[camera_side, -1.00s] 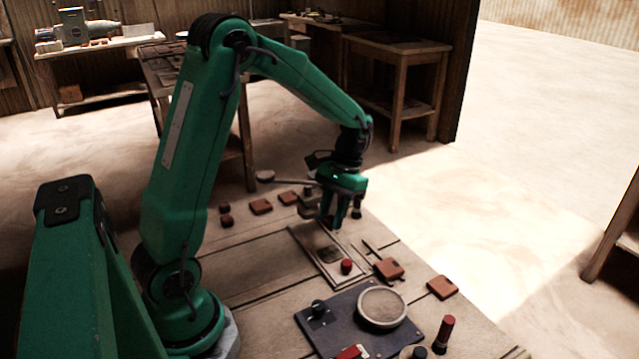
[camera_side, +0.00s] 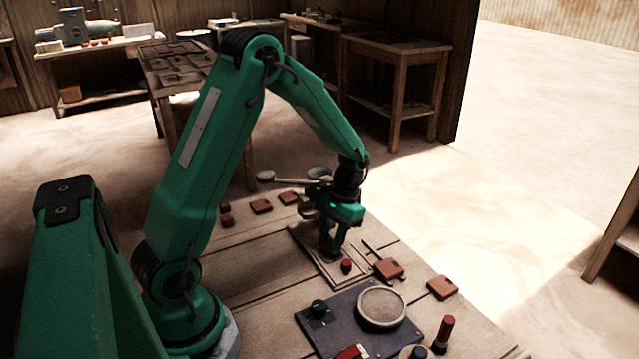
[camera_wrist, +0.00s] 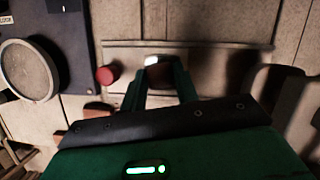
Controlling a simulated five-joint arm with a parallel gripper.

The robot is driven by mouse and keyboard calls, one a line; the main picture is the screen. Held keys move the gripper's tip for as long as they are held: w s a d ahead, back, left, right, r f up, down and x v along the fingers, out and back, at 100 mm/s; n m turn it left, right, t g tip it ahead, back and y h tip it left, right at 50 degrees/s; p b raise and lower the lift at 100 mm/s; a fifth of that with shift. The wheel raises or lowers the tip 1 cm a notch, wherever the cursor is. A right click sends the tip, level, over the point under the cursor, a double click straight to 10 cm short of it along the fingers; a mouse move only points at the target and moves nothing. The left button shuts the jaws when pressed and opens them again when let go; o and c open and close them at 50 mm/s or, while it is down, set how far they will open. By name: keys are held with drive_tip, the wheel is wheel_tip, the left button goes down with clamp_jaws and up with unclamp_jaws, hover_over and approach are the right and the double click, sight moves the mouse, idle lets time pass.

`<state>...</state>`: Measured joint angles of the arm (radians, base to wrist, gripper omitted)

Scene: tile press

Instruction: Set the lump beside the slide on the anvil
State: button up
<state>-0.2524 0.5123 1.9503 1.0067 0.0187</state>
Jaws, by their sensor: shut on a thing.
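The slide appears to be the pale flat board with a raised border (camera_side: 303,233), which has a red knob (camera_side: 347,266) near its front end. My gripper (camera_side: 332,252) points down over the board, behind the knob. In the wrist view my gripper (camera_wrist: 160,84) is shut on a small brown thing (camera_wrist: 158,73), which seems to be the lump; its top catches light. The fingers hide its lower part, so I cannot tell whether it touches the board. A round, rimmed pale disc (camera_side: 381,307), perhaps the anvil, sits on the dark panel.
The dark panel (camera_side: 345,318) carries a black knob (camera_side: 318,308) and a red part (camera_side: 351,352). Red-brown tiles lie at the right (camera_side: 443,287), beside the board (camera_side: 389,269) and at the back (camera_side: 261,206). A red-topped post (camera_side: 444,331) stands at the front right. Planks left of the board are clear.

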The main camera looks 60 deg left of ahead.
drive_tip(key=shift+f, duration=0.25)
drive_tip(key=o, duration=1)
drive_tip(key=shift+c, duration=0.2)
drive_tip(key=shift+r, duration=0.1)
drive_tip(key=d+v, duration=0.1)
drive_tip(key=v, duration=1.1)
drive_tip(key=shift+a, duration=0.45)
